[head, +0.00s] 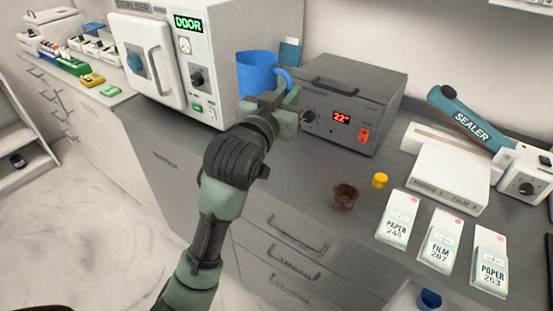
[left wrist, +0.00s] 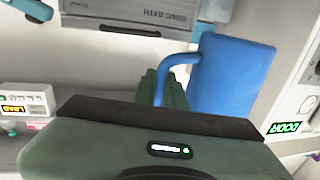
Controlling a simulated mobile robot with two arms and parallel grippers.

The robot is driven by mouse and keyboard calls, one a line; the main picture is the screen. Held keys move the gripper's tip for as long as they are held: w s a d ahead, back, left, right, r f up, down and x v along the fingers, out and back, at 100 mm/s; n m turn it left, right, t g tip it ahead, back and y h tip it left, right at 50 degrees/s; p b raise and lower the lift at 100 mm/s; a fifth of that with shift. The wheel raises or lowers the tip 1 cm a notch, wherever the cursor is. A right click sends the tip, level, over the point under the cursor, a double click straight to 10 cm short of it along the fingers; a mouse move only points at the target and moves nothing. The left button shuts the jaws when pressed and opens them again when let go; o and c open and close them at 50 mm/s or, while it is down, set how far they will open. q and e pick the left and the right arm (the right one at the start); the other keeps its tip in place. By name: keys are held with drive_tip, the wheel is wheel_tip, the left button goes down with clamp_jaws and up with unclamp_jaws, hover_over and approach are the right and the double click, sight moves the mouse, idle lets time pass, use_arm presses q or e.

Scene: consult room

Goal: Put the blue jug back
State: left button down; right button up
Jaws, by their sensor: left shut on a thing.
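The blue jug (head: 256,73) stands upright at the back of the counter, between the steriliser and the sonic bath; I cannot tell if its base touches the counter. Its handle (head: 284,74) points right. My left gripper (head: 284,98) is in front of the jug at its handle side, shut on the handle. In the left wrist view the jug (left wrist: 235,75) is right of the green fingers (left wrist: 165,90), and its handle (left wrist: 178,62) runs down to them. The fingers partly hide the handle and the jug's lower part. My right gripper is not in view.
The white steriliser (head: 170,60) is close on the left, the grey sonic bath (head: 352,105) close on the right. A brown cup (head: 345,197), a yellow cap (head: 380,180), several packets (head: 440,238) and the sealer (head: 470,120) are further right. Counter (head: 300,170) before the bath is clear.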

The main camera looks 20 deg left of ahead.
use_arm(q)
wheel_tip(320, 180, down, 15)
drive_tip(key=shift+b, duration=0.5)
drive_tip(key=shift+f, duration=0.45)
drive_tip(key=shift+f, duration=0.15)
drive_tip(key=c, duration=1.5)
unclamp_jaws()
drive_tip(key=shift+s, duration=0.15)
